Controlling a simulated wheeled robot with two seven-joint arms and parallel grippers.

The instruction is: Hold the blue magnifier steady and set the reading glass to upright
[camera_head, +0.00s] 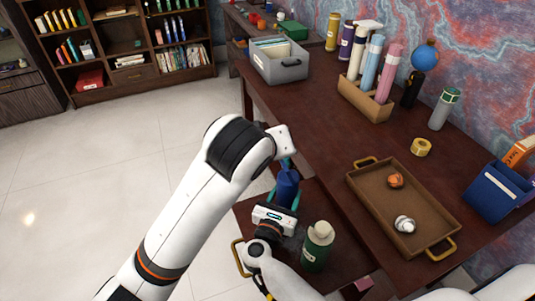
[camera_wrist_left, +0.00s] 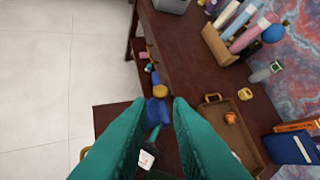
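A dark blue object (camera_head: 287,187), which I take for the blue magnifier, stands over the low dark shelf beside the desk. It also shows in the left wrist view (camera_wrist_left: 157,112), with a yellow disc at its far end. Its reading glass cannot be made out. My left gripper is above it in the head view, its fingertips mostly hidden; in the left wrist view its teal fingers (camera_wrist_left: 158,103) are wide apart, with the blue object seen between them. My right gripper (camera_head: 284,198) comes from below, its teal fingers on either side of the blue object; contact is unclear.
A green bottle (camera_head: 317,247) stands close right of my right gripper. Open floor lies left.

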